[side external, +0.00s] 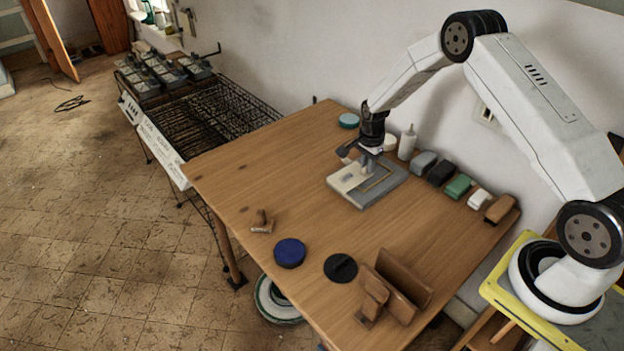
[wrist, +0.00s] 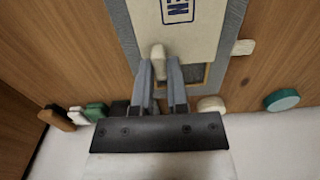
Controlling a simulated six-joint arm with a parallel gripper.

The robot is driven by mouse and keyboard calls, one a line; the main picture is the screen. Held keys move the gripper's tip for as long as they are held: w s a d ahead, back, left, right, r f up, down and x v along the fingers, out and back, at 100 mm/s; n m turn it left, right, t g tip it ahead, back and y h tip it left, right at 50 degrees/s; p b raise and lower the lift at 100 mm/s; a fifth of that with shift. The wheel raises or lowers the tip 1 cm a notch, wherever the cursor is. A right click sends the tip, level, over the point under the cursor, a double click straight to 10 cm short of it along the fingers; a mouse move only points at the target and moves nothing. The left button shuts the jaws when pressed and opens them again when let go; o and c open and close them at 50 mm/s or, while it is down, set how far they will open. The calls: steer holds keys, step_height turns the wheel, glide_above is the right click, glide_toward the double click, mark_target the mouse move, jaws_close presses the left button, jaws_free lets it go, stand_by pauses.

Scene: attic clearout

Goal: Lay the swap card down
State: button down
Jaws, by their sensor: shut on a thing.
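The cream swap card (side external: 347,178) is over the left part of a grey board (side external: 381,191) on the wooden table. In the wrist view the card (wrist: 205,32) shows part of a blue boxed print, cut off by the top edge. A pale knob (wrist: 158,52) stands at the card's near edge. My gripper (wrist: 161,72) is shut at this knob; it also shows over the board in the side view (side external: 367,165). A tan-edged recess with a dark grey floor (wrist: 195,73) shows beside the fingers. I cannot tell whether the card touches the board.
Along the wall side stand a white bottle (side external: 407,143), a teal disc (side external: 348,120), a green block (side external: 458,187) and several other blocks. A blue disc (side external: 289,252), a black disc (side external: 340,267) and a brown holder (side external: 402,285) lie nearer.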

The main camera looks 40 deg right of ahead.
glide_toward(382, 172)
steer(key=shift+d+f, duration=0.15)
steer(key=shift+f, duration=0.15)
stand_by(0.3)
steer(key=shift+f, duration=2.55)
steer(key=shift+f, duration=0.3)
steer(key=c, duration=0.6)
jaws_free()
steer(key=shift+o, duration=0.2)
steer(key=shift+r, duration=0.1)
